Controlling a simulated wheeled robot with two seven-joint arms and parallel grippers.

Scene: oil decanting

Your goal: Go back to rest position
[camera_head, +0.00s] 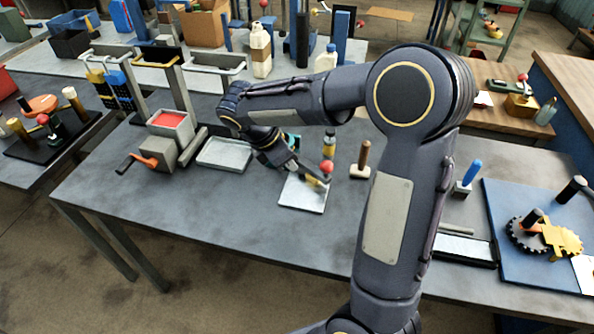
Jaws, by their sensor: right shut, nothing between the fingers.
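My right arm reaches up from the bottom right, bends at a large elbow and extends left over the grey workbench (215,215). My right gripper (318,179) points down and to the right at a white plate (303,197), close beside a small red-topped item (327,167). Its fingers are small and partly hidden, and it appears shut with nothing in it. I cannot tell whether it touches the plate. My left gripper is not in view.
A grey device with a red-filled top (170,122) and a shallow metal tray (224,153) stand to the left. A wooden-handled tool (361,160) stands right of the plate. A blue board with gears (500,250) lies at the right. The bench's front left is clear.

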